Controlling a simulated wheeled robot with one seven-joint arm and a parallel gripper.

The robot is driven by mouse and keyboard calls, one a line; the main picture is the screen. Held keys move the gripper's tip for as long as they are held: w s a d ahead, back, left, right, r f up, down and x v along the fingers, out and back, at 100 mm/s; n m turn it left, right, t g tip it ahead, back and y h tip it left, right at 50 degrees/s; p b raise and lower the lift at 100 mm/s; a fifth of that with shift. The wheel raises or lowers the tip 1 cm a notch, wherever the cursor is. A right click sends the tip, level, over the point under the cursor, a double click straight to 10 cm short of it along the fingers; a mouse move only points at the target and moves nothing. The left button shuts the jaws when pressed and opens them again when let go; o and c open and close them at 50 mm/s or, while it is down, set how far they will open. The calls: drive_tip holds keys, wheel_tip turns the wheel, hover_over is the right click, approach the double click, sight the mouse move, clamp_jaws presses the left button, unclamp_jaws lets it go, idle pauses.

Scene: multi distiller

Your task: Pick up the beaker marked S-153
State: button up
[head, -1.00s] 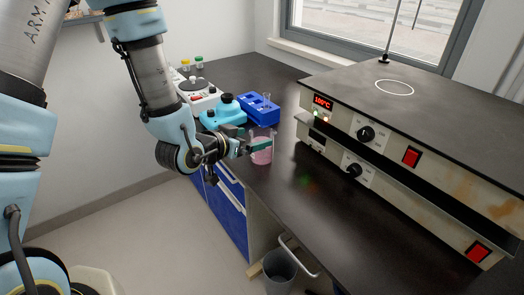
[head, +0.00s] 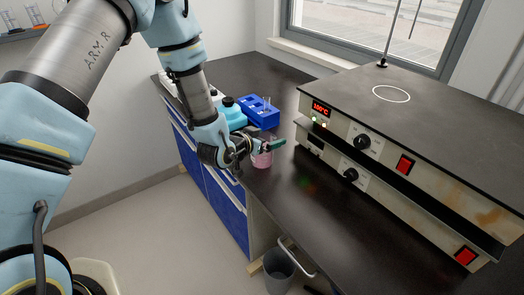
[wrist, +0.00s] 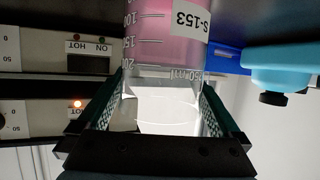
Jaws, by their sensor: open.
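The beaker marked S-153 (head: 263,161) stands on the dark bench, with pink liquid in it. In the wrist view the beaker (wrist: 165,45) shows its white S-153 label, volume marks and pink liquid, with a clear part toward the bottom of the picture. My gripper (wrist: 163,95) is open, with one green-padded finger on each side of this clear part. I cannot tell whether either pad touches the glass. In the head view my gripper (head: 260,150) is at the beaker, coming from the left, and partly covers it.
A blue rack (head: 263,116) and a teal device (head: 234,112) stand just behind the beaker. A large hot plate unit (head: 400,140) with a lit red display fills the right of the bench. A grey bin (head: 279,272) is below the bench edge. The front bench top is clear.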

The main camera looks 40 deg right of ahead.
drive_tip(key=c, duration=1.5)
